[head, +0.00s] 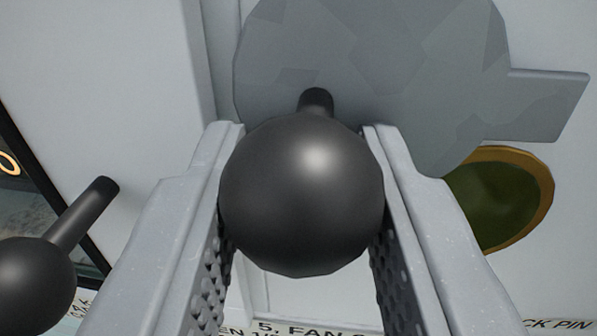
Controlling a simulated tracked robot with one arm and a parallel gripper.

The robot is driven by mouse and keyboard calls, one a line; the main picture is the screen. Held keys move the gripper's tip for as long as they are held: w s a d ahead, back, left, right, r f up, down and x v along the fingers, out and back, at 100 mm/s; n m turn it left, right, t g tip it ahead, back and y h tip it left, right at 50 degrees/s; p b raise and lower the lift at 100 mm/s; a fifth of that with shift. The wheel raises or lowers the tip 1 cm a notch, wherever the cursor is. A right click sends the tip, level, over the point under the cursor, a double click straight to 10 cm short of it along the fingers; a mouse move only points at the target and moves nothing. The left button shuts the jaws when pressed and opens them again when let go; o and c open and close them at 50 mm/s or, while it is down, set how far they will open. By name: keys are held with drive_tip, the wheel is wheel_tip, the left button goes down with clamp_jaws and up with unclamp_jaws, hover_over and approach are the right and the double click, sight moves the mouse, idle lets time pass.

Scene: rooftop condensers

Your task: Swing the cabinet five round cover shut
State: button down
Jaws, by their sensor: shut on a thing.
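A grey, roughly round cover (385,60) with a flat tab on its right side fills the upper middle of the head view. A black ball knob (301,195) on a short black stem stands out in front of it. My gripper (302,190) is shut on this ball knob, with one finger on each side. A round opening with a brass-coloured rim (540,195) and a dark green inside shows at the right. The cover overlaps its upper left part.
A second black ball knob (35,285) on a stem stands at the lower left, beside my left finger. A dark panel edge (35,200) with a yellow ring mark is at the far left. Pale cabinet face with partly hidden lettering, including "5, FAN", lies below.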

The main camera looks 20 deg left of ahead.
drive_tip(key=shift+r, duration=0.15)
idle(0.7)
drive_tip(key=c, duration=1.1)
unclamp_jaws()
drive_tip(key=shift+s+d+r, duration=0.1)
drive_tip(key=shift+s, duration=0.2)
drive_tip(key=shift+s+d+r, duration=0.15)
drive_tip(key=shift+s, duration=0.2)
drive_tip(key=shift+w+f, duration=0.25)
drive_tip(key=shift+w, duration=0.2)
drive_tip(key=b+v, duration=0.1)
drive_tip(key=v, duration=0.4)
drive_tip(key=b+v, duration=0.1)
drive_tip(key=v, duration=0.3)
drive_tip(key=b+v, duration=0.1)
drive_tip(key=v, duration=0.4)
drive_tip(key=shift+s+r, duration=0.3)
drive_tip(key=shift+s, duration=0.05)
